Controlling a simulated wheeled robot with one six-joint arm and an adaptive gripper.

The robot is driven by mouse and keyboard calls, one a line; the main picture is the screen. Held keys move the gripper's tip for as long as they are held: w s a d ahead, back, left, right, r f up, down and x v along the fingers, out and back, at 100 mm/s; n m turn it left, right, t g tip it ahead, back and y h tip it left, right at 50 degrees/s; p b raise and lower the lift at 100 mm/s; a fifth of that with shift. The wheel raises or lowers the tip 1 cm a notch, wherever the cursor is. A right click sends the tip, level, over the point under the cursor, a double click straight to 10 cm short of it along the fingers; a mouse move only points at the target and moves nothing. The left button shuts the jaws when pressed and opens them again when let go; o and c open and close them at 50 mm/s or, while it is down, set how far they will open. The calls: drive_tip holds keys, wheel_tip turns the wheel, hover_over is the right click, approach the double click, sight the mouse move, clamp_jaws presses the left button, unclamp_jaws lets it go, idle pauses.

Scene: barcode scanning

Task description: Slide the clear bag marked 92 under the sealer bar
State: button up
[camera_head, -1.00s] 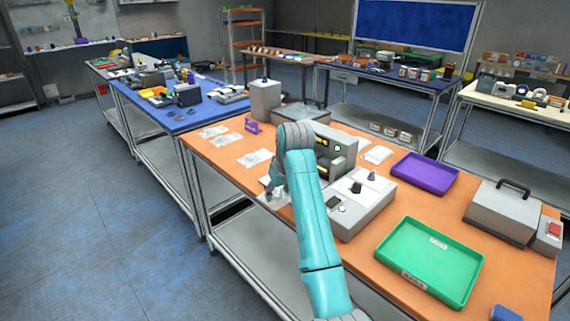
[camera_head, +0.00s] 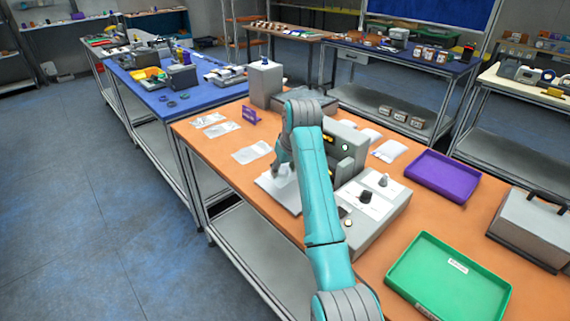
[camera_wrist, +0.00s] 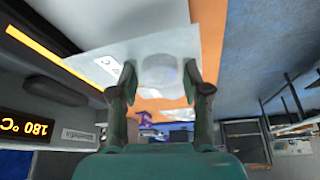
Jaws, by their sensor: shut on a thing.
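My gripper (camera_head: 283,172) is shut on a clear bag (camera_head: 272,184) at the left front of the orange table, beside the sealer (camera_head: 350,152). In the wrist view the bag (camera_wrist: 150,38) spreads out beyond the fingertips of my gripper (camera_wrist: 160,78). A white label with dark print sits on the bag, but I cannot read the number 92. The sealer's display (camera_wrist: 28,127) reads 180 °C at the left of the wrist view. My arm hides part of the sealer in the head view, and I cannot see the bag under the bar.
More flat clear bags (camera_head: 252,152) lie along the table's left side near a purple holder (camera_head: 249,115). A purple tray (camera_head: 443,176) and a green tray (camera_head: 448,280) lie to the right. A grey box with a handle (camera_head: 535,228) stands at the right edge.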

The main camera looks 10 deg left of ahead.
drive_tip(key=shift+f, duration=2.9)
drive_tip(key=shift+w+d+f, duration=0.1)
drive_tip(key=shift+w+d, duration=0.85)
drive_tip(key=shift+w, duration=0.25)
drive_tip(key=shift+w+d, duration=0.9)
drive_tip(key=shift+w, duration=0.3)
drive_tip(key=o, duration=1.3)
drive_tip(key=shift+c, duration=0.2)
